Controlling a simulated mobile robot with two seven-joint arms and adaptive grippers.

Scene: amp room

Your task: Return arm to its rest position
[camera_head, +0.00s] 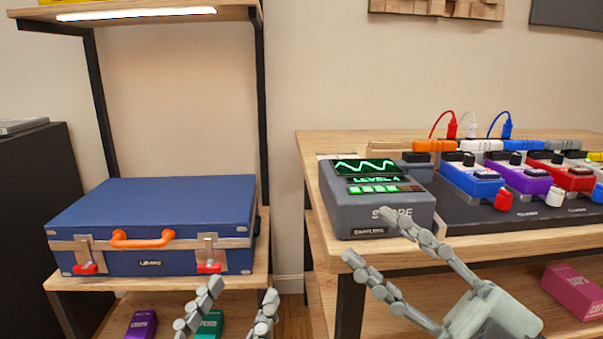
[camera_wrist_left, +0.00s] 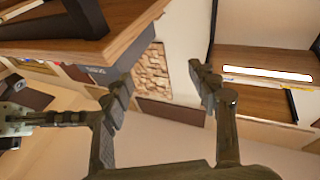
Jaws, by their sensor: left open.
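My left gripper (camera_head: 234,312) shows only its fingertips at the bottom edge of the head view, below and in front of the blue case's shelf. Its fingers are spread with nothing between them. In the left wrist view, the left gripper (camera_wrist_left: 163,88) is also open and empty. My right gripper (camera_head: 376,242) is at the lower right of the head view, its two fingers spread apart and empty. Its fingertips overlap the front of the grey scope box and the table edge in the picture; whether they touch I cannot tell. Part of it shows in the left wrist view (camera_wrist_left: 35,118).
A blue case (camera_head: 160,205) lies on a wooden shelf (camera_head: 120,283). The grey scope (camera_head: 378,205) and several coloured pedals, among them a purple one (camera_head: 528,177), stand on the table (camera_head: 313,145). A pink pedal (camera_head: 575,292) lies lower. A narrow gap separates shelf and table.

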